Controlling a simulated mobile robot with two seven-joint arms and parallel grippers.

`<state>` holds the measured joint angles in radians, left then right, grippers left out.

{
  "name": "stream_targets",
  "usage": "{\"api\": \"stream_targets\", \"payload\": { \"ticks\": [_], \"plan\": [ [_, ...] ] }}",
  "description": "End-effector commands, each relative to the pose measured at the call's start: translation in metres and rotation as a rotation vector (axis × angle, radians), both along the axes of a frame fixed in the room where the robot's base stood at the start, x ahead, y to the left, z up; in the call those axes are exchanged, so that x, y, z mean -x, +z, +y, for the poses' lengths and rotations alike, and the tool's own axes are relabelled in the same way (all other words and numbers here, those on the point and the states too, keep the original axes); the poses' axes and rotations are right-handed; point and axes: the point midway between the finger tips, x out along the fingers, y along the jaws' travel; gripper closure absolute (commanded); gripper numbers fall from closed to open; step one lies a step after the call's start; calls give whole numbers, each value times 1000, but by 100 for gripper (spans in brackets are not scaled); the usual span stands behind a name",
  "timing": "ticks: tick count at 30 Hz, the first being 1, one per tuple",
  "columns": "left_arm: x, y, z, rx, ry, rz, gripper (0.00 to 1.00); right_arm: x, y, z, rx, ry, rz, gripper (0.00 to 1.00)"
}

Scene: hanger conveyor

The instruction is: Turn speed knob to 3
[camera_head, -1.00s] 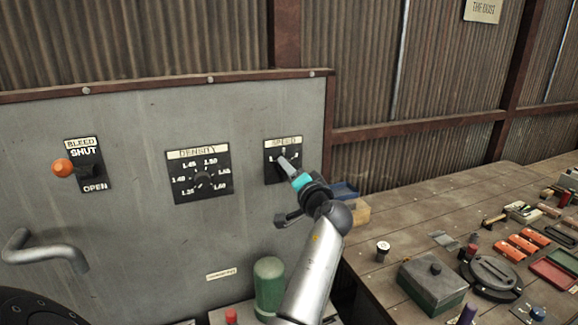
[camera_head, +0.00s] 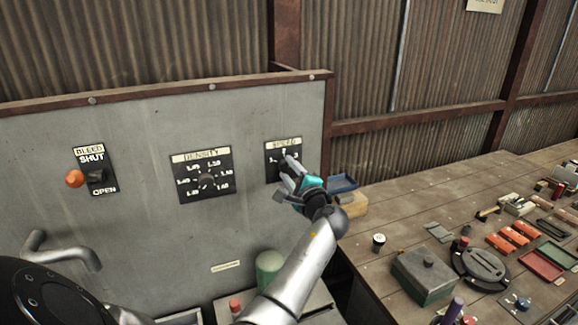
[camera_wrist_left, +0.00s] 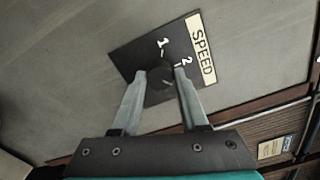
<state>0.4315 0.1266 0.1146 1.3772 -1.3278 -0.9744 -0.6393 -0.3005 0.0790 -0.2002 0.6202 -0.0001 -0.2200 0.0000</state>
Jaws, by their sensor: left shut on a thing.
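The speed knob (camera_wrist_left: 158,84) is a dark round knob on a black plate labelled SPEED (camera_head: 284,147) at the right of the grey panel. In the left wrist view, the marks 1 and 2 show beside it; the 3 is hidden there. My left gripper (camera_head: 288,166) is at the knob, and in the left wrist view its fingers (camera_wrist_left: 160,76) stand one on each side, shut on it. I cannot tell which number the knob points to. My right gripper is not in view.
The density dial (camera_head: 206,180) and the bleed lever with an orange ball (camera_head: 75,179) are left of the knob on the panel. A wooden bench (camera_head: 400,208) with tools and a grey-green box (camera_head: 425,275) stands to the right.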

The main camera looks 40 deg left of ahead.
Motion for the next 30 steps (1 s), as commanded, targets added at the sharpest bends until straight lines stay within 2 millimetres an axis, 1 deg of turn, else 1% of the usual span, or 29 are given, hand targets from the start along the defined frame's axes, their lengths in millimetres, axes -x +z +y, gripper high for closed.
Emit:
{"api": "stream_targets", "payload": {
  "ticks": [1, 6, 12, 28, 29, 30],
  "plan": [
    [-1, 4, 0, -20, -3, 25, 100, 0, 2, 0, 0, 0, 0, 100],
    [-1, 3, 0, -61, -3, 105, 100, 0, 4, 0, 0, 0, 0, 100],
    [-1, 3, 0, -89, -3, 159, 100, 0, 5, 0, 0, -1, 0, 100],
    [-1, 2, 0, -100, -2, 180, 100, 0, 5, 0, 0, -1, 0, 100],
    [-1, 2, 0, -100, -2, 180, 55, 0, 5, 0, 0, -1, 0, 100],
    [-1, 2, 0, -100, -2, 180, 51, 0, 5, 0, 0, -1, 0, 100]
  ]
}}
